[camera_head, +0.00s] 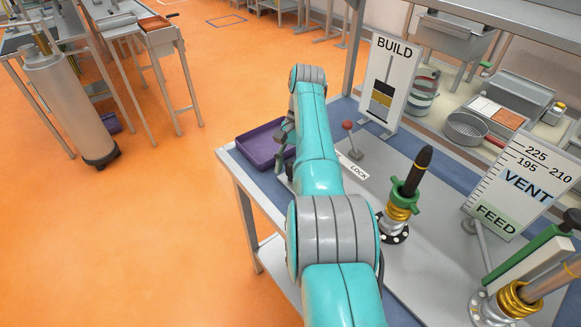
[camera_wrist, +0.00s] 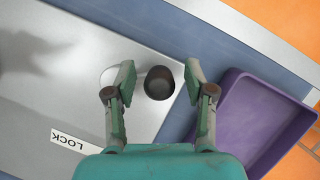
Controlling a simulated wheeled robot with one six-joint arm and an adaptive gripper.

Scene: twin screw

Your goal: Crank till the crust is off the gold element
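My gripper (camera_wrist: 156,85) is open in the wrist view, its two fingers on either side of a dark round piece (camera_wrist: 159,82) with a hollow top, a gap on both sides. In the head view my arm mostly hides the gripper. At the lower right, another gold ringed element (camera_head: 511,299) sits on a tilted shaft beside a green bar (camera_head: 522,252). I cannot make out any crust. A red-knobbed lever (camera_head: 348,127) stands by the LOCK label (camera_head: 358,172).
A purple tray (camera_head: 262,147) lies at the bench's left edge; it also shows in the wrist view (camera_wrist: 255,125). The BUILD board (camera_head: 388,80) and VENT/FEED board (camera_head: 524,185) stand on the bench.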

